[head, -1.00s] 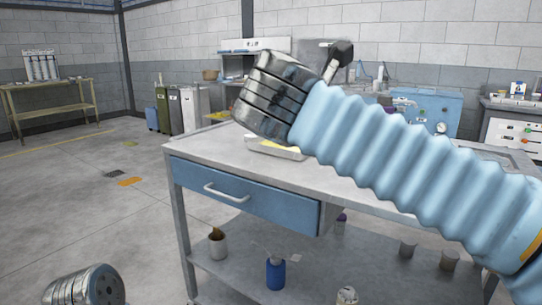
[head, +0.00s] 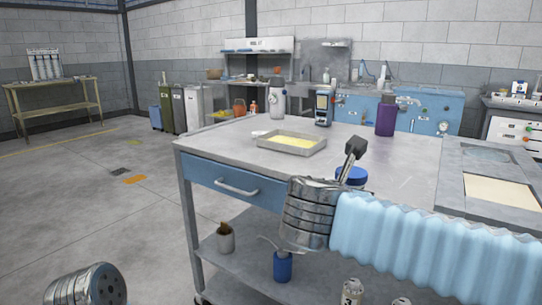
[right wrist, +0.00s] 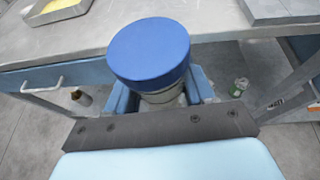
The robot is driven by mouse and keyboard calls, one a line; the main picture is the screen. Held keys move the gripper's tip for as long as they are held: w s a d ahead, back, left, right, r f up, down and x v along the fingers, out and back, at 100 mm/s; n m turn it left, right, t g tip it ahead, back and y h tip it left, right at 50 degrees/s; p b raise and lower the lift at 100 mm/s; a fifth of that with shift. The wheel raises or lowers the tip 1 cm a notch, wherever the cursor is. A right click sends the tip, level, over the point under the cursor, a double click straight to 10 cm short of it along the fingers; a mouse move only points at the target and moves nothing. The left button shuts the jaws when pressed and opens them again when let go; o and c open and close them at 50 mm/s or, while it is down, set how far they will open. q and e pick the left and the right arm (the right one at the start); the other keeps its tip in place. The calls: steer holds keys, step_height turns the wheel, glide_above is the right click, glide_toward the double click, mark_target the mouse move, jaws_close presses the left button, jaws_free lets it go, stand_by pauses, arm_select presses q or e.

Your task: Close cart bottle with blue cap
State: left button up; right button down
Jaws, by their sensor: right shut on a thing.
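A blue cap (right wrist: 150,52) sits on top of a pale bottle (right wrist: 163,96) in the right wrist view. My right gripper (right wrist: 164,92) is shut on this bottle, with a blue finger on each side below the cap. In the head view the same blue cap (head: 352,174) shows just behind my metal wrist, near the cart's front edge. I cannot tell how tightly the cap sits. Of my left arm only a metal link shows at the lower left; its gripper is out of view.
A blue can (head: 283,268) and other containers stand on the lower shelf. The cart's front middle top is clear.

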steer(key=w+d+f+n+y, duration=0.1)
steer(key=d+f, duration=0.2)
steer(key=f, duration=1.2)
steer(key=w+d+f+n+t+y, duration=0.1)
steer(key=w+d+f, duration=0.1)
steer(key=f, duration=1.3)
steer(key=shift+d+f, duration=0.35)
steer(key=shift+d, duration=0.35)
steer(key=shift+r, duration=0.1)
steer(key=shift+a, duration=0.1)
steer(key=a+f+n+y, duration=0.8)
steer(key=a+f, duration=0.4)
steer(key=a, duration=0.3)
steer(key=shift+a+f+y, duration=0.2)
steer(key=shift+a+y, duration=0.15)
steer(key=shift+y, duration=0.55)
